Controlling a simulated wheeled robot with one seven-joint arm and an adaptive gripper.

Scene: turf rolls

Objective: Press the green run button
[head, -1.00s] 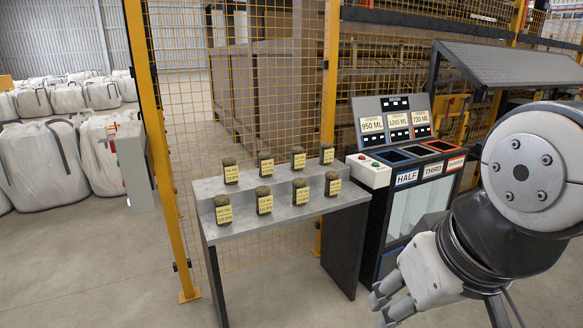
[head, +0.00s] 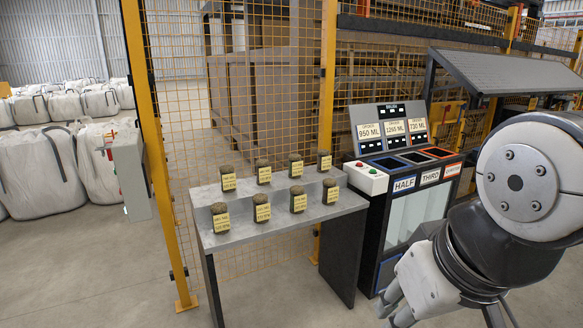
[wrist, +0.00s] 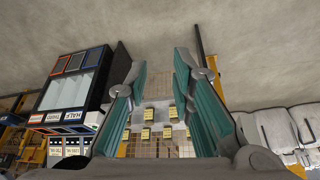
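The green button (head: 373,172) is a small round spot on the white control box (head: 366,181), beside a red button (head: 360,164). The box sits at the left front of the dark machine with the HALF and THIRD labels. My gripper (head: 391,302) hangs low in front of the machine, below and apart from the box. In the wrist view my gripper (wrist: 160,78) has its two teal-padded fingers spread wide with nothing between them. The wrist view is upside down; the white box (wrist: 93,120) shows there partly behind a finger, and I cannot make out the green button.
A grey stepped table (head: 288,226) holding several labelled turf rolls stands left of the machine. The machine (head: 410,221) has open bins on top and a sign board (head: 391,122) behind. A yellow mesh fence (head: 270,130) runs behind. Floor is clear in front.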

